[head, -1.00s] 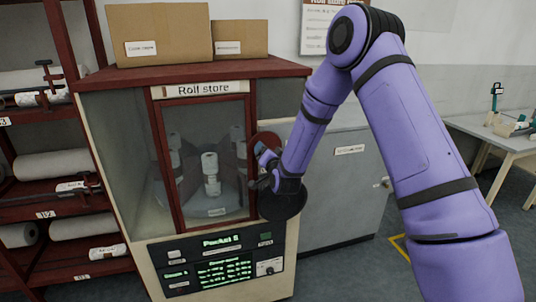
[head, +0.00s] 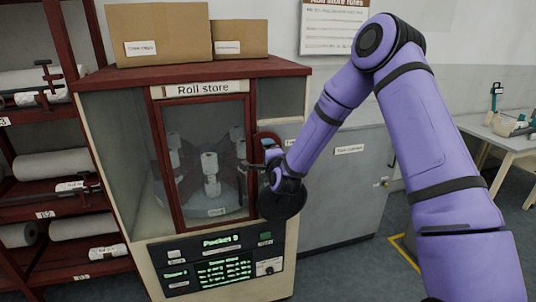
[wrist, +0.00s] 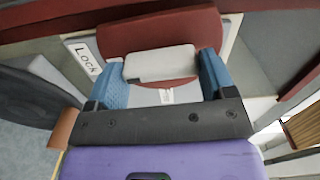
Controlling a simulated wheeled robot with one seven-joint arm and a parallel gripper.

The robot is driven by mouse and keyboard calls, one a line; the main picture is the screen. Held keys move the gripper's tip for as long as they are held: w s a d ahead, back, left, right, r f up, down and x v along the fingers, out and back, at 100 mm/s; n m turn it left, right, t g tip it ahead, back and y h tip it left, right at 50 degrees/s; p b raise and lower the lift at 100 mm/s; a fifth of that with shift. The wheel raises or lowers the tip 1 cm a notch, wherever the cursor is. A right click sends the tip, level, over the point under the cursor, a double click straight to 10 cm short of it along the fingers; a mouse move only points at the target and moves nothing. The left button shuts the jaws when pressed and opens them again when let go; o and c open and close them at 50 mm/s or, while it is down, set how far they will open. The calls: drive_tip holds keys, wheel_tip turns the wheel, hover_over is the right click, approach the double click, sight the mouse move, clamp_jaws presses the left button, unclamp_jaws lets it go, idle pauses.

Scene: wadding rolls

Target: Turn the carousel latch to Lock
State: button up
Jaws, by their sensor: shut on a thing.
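The carousel latch shows in the wrist view as a pale grey bar (wrist: 160,63) in front of a rounded dark red plate (wrist: 165,30). My gripper (wrist: 163,76) has its blue fingers on either side of the bar, shut on it. A white "Lock" label (wrist: 85,58) is just left of the plate. In the head view my gripper (head: 265,172) is at the right edge of the Roll store cabinet front, beside the glazed door (head: 205,118). My gripper and wrist hide most of the latch there. The carousel (head: 218,198) with white rolls shows behind the glass.
A lit panel (head: 222,262) is below the door. Cardboard boxes (head: 160,33) stand on the cabinet. A red rack (head: 50,205) with rolls is at left. A grey cabinet (head: 345,195) is behind my arm, and a table (head: 500,138) is at far right. Some floor is clear at right.

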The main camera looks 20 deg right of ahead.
drive_tip(key=shift+f+m, duration=0.1)
drive_tip(key=shift+m, duration=0.4)
drive_tip(key=o, duration=0.9)
drive_tip(key=s, duration=1.1)
drive_tip(key=shift+w, duration=0.1)
